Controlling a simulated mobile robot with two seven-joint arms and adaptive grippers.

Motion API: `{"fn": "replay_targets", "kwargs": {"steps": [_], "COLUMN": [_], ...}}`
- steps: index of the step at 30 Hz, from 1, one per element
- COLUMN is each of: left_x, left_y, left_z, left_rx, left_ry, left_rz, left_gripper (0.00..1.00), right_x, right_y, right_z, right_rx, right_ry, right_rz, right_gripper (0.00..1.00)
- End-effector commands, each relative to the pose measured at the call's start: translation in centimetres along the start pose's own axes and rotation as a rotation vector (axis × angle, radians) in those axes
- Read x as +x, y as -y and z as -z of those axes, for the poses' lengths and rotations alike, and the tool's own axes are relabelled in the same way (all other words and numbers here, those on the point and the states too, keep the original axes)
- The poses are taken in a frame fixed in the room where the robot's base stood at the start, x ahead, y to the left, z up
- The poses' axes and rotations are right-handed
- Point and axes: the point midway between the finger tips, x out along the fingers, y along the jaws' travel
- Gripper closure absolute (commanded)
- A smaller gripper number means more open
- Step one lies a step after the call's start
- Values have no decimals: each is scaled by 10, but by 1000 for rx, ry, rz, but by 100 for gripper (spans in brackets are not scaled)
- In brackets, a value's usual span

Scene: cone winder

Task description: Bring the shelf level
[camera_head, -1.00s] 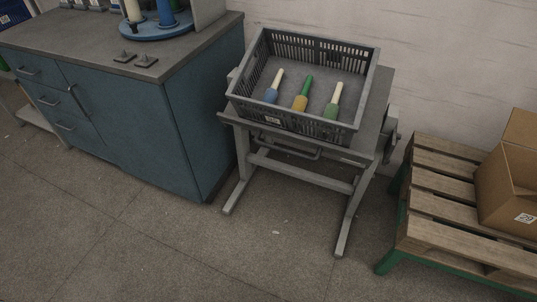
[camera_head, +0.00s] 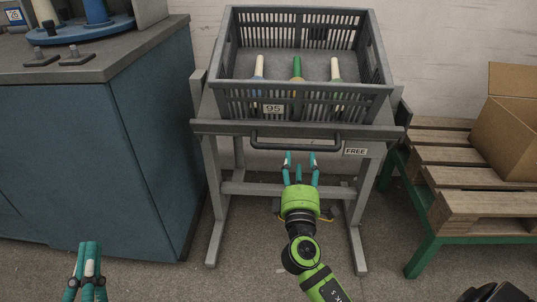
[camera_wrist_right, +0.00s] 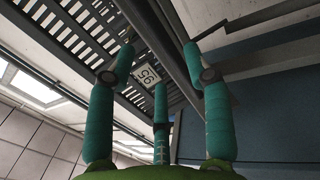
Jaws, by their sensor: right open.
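The grey shelf (camera_head: 222,128) of a metal stand carries a dark slatted crate (camera_head: 236,97) marked 95. A dark handle bar (camera_head: 295,146) hangs under the shelf's front edge, beside a FREE label (camera_head: 355,151). I cannot tell the shelf's exact tilt. My right gripper (camera_head: 300,158) is open, its teal fingers pointing up just below and in front of the handle, with no clear contact. In the right wrist view the open fingers (camera_wrist_right: 160,60) reach up towards the crate front and shelf edge. My left gripper (camera_head: 89,245) is low at the left, by the cabinet; its finger opening is unclear.
Several yarn-coloured bobbins (camera_head: 297,69) stand in the crate. A blue cabinet (camera_head: 90,150) stands close at the left. A wooden pallet (camera_head: 470,205) on a green frame with a cardboard box (camera_head: 505,125) stands at the right. Floor shows between the stand's legs.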

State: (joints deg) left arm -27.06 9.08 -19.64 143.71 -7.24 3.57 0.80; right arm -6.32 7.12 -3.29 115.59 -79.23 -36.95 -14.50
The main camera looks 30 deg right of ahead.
Motion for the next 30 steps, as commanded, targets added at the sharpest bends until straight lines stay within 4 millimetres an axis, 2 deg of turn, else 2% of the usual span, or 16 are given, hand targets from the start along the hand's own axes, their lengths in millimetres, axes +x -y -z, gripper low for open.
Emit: {"fn": "replay_targets", "kwargs": {"steps": [6,12,23,24,26,27,28,30], "left_x": [1,0,0,0,0,0,0,0], "left_y": [2,2,1,1,1,1,1,1], "left_z": [-7,-7,-5,-5,-5,-5,-5,-5], "left_rx": [0,0,0,0,0,0,0,0], "left_ry": [40,37,30,30,30,30,30,30], "left_rz": [4,4,3,3,3,3,3,3], "left_gripper": [100,100,100,100,100,100,100,100], "right_x": [34,58,66,66,66,65,65,65], "right_y": [-2,0,1,1,1,1,1,1], "right_z": [0,0,0,0,0,0,0,0], "right_rx": [-1,1,2,2,2,2,2,2], "right_ry": [1,-1,-2,-2,-2,-2,-2,-2], "right_rz": [-1,2,4,5,5,5,5,5], "right_gripper": [49,49,49,57,81,97,100,100]}}
